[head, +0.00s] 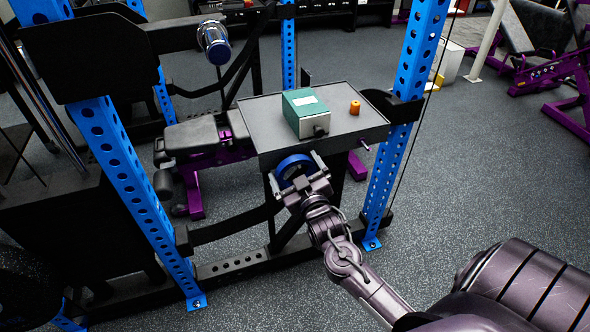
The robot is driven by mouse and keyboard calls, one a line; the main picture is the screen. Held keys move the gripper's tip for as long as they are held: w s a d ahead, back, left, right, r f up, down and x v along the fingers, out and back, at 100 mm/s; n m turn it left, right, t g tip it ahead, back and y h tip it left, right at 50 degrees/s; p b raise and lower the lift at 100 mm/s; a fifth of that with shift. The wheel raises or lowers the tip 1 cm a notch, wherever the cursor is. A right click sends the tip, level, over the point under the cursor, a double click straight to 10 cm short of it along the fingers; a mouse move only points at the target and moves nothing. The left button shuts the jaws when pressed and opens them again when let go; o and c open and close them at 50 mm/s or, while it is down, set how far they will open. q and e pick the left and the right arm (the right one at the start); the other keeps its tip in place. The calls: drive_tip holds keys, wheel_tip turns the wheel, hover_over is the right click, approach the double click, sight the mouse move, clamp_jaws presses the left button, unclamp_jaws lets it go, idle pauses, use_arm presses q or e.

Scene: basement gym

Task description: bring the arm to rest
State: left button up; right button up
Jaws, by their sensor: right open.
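My right gripper (292,179) reaches in from the lower right and is at the front edge of the grey-topped table (262,109). Its fingers are spread. A blue disc-like thing with a dark middle (294,161) shows just beyond and between the fingers; I cannot tell whether they touch it. A green and grey box (305,112) with a pale label lies on the tabletop beyond the gripper, apart from it. A small orange cylinder (355,108) stands to the right of the box. My left gripper is not in view.
Blue perforated rack uprights stand left (124,165) and right (397,140) of the table, with dark crossbars between. A black and purple bench (195,133) is behind to the left. Purple gym equipment (555,75) is at the far right. Open floor (480,170) lies to the right.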

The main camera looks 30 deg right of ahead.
drive_tip(key=v, duration=0.6)
drive_tip(key=s+a+f+g+y+p, duration=0.1)
drive_tip(key=s+f+g, duration=0.25)
drive_tip(key=f, duration=0.65)
drive_tip(key=s+a+f+g+y+p, duration=0.15)
drive_tip(key=s+f, duration=0.25)
drive_tip(key=f, duration=0.6)
drive_tip(key=s+a+f+g+p, duration=0.1)
drive_tip(key=s+a+f+g, duration=0.15)
drive_tip(key=f, duration=0.85)
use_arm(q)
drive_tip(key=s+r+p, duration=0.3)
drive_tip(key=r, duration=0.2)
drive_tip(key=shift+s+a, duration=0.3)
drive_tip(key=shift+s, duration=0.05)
use_arm(e)
drive_tip(key=s+a+f+g, duration=0.1)
drive_tip(key=s+f+g, duration=0.2)
drive_tip(key=s, duration=0.6)
drive_tip(key=s+a+f+g+y, duration=0.1)
drive_tip(key=s+f+g, duration=0.2)
drive_tip(key=s+f, duration=0.4)
drive_tip(key=s+a+f+n+g+y, duration=0.1)
drive_tip(key=s+f+g, duration=0.2)
drive_tip(key=s, duration=0.9)
wheel_tip(320, 180, down, 3)
drive_tip(key=shift+s+a+r, duration=0.1)
drive_tip(key=shift+s+a, duration=0.15)
drive_tip(key=shift+a, duration=0.1)
